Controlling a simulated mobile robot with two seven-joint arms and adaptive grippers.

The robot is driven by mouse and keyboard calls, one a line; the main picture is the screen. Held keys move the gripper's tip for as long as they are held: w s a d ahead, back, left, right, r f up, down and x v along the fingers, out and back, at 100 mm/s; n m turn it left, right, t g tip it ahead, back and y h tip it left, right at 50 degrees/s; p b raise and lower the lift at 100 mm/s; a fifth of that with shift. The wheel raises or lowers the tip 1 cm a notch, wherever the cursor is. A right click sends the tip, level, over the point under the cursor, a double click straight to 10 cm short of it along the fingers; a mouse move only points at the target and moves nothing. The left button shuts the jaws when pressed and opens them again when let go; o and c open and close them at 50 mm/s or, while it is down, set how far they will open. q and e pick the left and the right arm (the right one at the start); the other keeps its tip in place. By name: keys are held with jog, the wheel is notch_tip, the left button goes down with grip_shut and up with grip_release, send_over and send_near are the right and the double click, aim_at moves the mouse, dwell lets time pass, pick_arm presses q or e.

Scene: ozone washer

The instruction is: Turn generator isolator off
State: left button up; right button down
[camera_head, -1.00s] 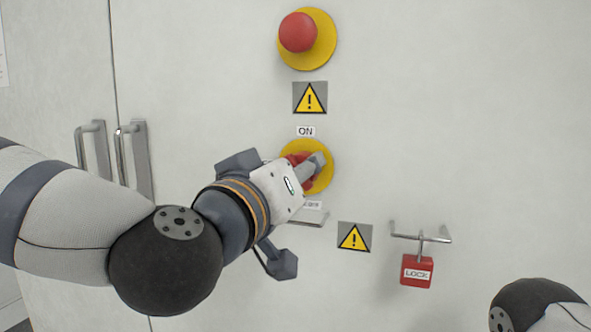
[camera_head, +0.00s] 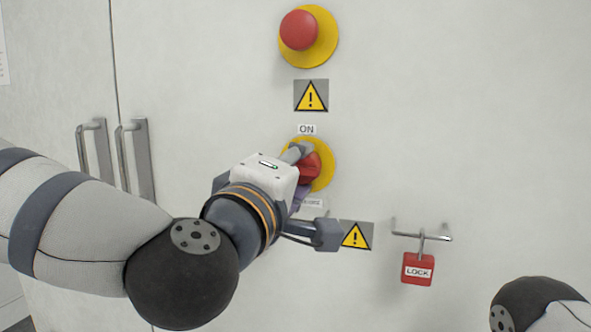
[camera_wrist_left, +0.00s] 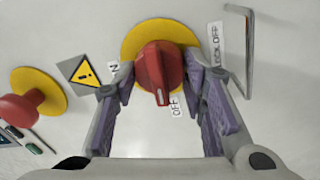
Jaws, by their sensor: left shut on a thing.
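The red isolator knob (camera_head: 311,169) sits on a round yellow plate (camera_head: 322,184) on the pale panel. An ON label (camera_head: 306,129) is above it and a partly covered label below. My left gripper (camera_head: 301,163) is shut on the knob. In the left wrist view, the fingers (camera_wrist_left: 160,88) straddle the red knob (camera_wrist_left: 158,70), one on each side. The white line on the knob points down, close to the OFF label (camera_wrist_left: 176,106). The LOCK OFF label (camera_wrist_left: 216,50) is to the right, and the ON label (camera_wrist_left: 113,68) is partly hidden. My right gripper is out of view.
A red emergency button (camera_head: 299,30) on a yellow disc is above. A red LOCK padlock (camera_head: 417,269) hangs from a metal bar (camera_head: 440,238) at lower right. Warning signs (camera_head: 311,96) are nearby. Door handles (camera_head: 138,165) are at left, behind my left arm.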

pick_arm(q)
jog(key=shift+r+n, duration=0.1)
jog(key=shift+n, duration=0.6)
jog(key=o, duration=1.2)
jog(key=shift+w, duration=0.1)
jog(key=v, duration=0.7)
jog(key=shift+s, duration=0.3)
